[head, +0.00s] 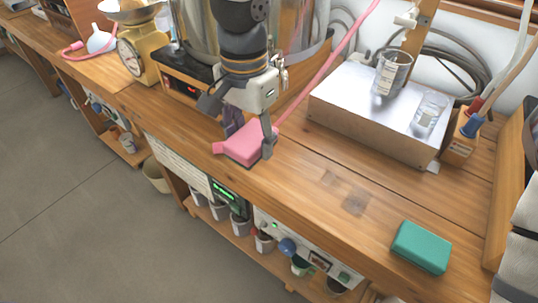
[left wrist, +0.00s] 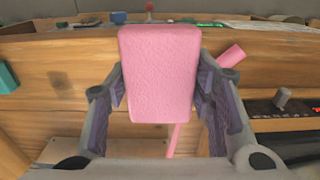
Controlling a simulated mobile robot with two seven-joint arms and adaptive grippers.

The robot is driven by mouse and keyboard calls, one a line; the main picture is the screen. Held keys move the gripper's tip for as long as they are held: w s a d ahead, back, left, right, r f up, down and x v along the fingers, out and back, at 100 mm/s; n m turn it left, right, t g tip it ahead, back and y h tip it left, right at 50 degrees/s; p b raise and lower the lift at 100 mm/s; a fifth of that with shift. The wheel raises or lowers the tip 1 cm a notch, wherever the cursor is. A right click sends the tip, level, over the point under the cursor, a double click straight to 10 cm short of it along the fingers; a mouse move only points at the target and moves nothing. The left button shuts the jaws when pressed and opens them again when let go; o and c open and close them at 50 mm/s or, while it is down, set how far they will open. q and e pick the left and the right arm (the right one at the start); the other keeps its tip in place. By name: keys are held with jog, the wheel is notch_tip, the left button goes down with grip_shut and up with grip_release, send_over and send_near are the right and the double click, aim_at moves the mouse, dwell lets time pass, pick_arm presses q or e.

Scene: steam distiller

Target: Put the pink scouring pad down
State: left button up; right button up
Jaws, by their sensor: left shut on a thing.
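The pink scouring pad (head: 244,146) is a flat block between the fingers of my left gripper (head: 250,138), at the front part of the wooden bench in the head view. In the left wrist view the pad (left wrist: 159,75) fills the middle, with one finger of the left gripper (left wrist: 160,90) against each side. The gripper is shut on it. The pad looks close to the bench top; I cannot tell whether it touches. My right gripper is not in view.
A green pad (head: 420,248) lies at the front right of the bench. A pink hose (head: 318,76) runs behind the pad. The bench top right of the pad is clear.

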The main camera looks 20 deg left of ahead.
pick_arm(q)
jog(key=b, duration=0.1)
send_over(270, 164)
jog(key=s, duration=0.1)
jog(key=f, duration=0.6)
jog(key=shift+s+a+f, duration=0.1)
jog(key=shift+s, duration=0.1)
jog(key=shift+w+f, duration=0.1)
jog(key=shift+w, duration=0.2)
jog(key=shift+w+f+b, duration=0.2)
jog(key=shift+f, duration=0.7)
jog(key=shift+w+f+b, duration=0.15)
jog(key=shift+f+b, duration=0.05)
jog(key=shift+f, duration=0.7)
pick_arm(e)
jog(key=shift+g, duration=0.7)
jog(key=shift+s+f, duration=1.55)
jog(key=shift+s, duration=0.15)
pick_arm(q)
jog(key=shift+f, duration=0.15)
jog(key=o, duration=1.2)
